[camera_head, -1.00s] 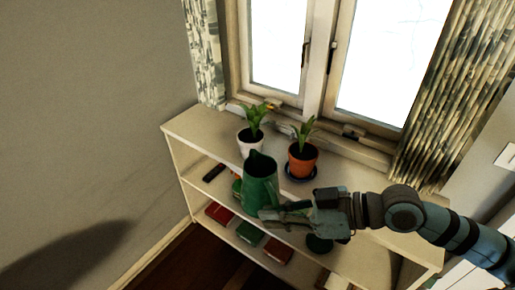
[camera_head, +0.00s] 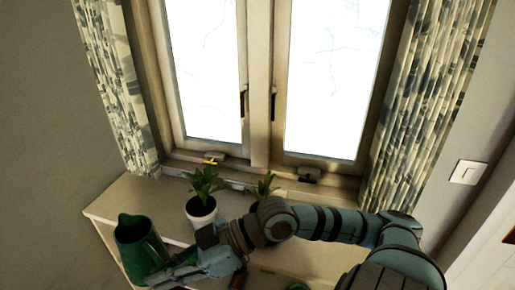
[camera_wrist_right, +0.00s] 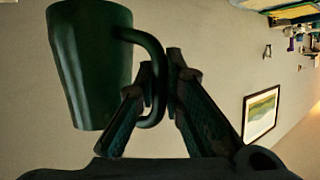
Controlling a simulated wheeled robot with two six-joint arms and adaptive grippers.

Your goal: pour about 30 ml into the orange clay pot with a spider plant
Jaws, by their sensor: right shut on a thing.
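My right gripper (camera_head: 170,275) is shut on the handle of a dark green jug (camera_head: 138,246). In the right wrist view the two fingers (camera_wrist_right: 160,85) close around the handle of the jug (camera_wrist_right: 88,65). In the head view the jug looks close to upright, by the left end of the shelf unit and left of a white pot. A leafy plant (camera_head: 264,186) stands right of the white pot; my right arm hides the pot below it. The orange pot itself is not visible now. My left gripper is not in view.
The white pot (camera_head: 201,212) holds another leafy plant (camera_head: 204,183) on the shelf unit's pale top (camera_head: 125,197). Behind are a window with its frame (camera_head: 258,90) and patterned curtains (camera_head: 115,85). My right arm spans the right part of the top.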

